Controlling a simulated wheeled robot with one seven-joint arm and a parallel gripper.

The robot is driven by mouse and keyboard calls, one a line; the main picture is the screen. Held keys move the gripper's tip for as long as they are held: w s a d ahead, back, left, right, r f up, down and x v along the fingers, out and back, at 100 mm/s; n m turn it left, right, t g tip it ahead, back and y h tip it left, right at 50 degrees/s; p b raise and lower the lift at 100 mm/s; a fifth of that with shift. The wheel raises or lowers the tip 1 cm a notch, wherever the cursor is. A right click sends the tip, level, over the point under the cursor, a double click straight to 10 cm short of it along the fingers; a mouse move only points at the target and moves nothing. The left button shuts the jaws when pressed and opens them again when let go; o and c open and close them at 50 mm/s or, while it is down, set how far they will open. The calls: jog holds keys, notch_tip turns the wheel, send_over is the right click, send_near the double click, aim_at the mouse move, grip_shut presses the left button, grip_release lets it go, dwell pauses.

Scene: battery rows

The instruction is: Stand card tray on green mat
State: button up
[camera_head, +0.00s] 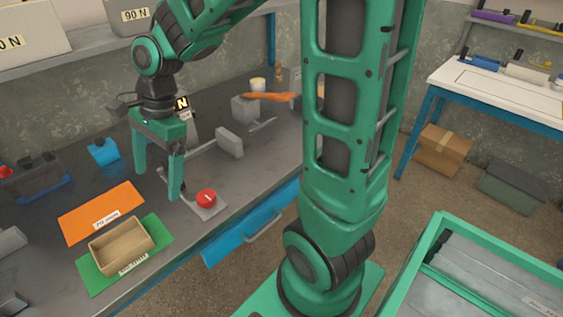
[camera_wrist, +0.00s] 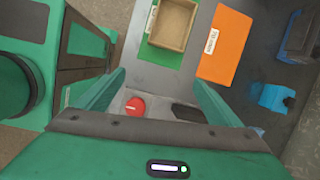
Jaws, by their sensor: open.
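The card tray (camera_head: 125,257), a shallow open tan box, stands upright on the green mat (camera_head: 92,273) at the front left of the grey bench. The tray looks empty. In the wrist view the tray (camera_wrist: 174,26) lies within the green mat (camera_wrist: 156,53), near the top. My gripper (camera_head: 158,186) is open, fingers pointing down, with nothing between them. It is above the bench, to the right of and behind the tray, apart from it. In the wrist view my gripper (camera_wrist: 160,78) has its fingers spread, with the tray beyond them.
An orange mat (camera_head: 100,212) lies beside the green one. A red button (camera_head: 206,197) on a grey plate sits close to my right fingertip. Blue blocks (camera_head: 103,151) and grey fixtures (camera_head: 229,142) stand farther back. A blue drawer (camera_head: 255,226) hangs below the bench edge.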

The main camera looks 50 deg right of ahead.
jog(key=s+d+r+n+h, duration=0.1)
jog(key=s+d+n, duration=0.2)
jog(key=s+d, duration=0.35)
jog(key=s+d+n+h, duration=0.2)
jog(key=s+d+n, duration=0.1)
jog(key=d, duration=0.7)
jog(key=s+d+n, duration=0.4)
jog(key=s+d, duration=0.2)
jog(key=s, duration=0.5)
jog(key=shift+s+f+g, duration=0.25)
jog(key=shift+s+g, duration=0.05)
jog(key=shift+s, duration=0.05)
jog(key=shift+d, duration=0.1)
jog(key=shift+w+f, duration=0.25)
jog(key=shift+w, duration=0.35)
jog(key=shift+c, duration=0.3)
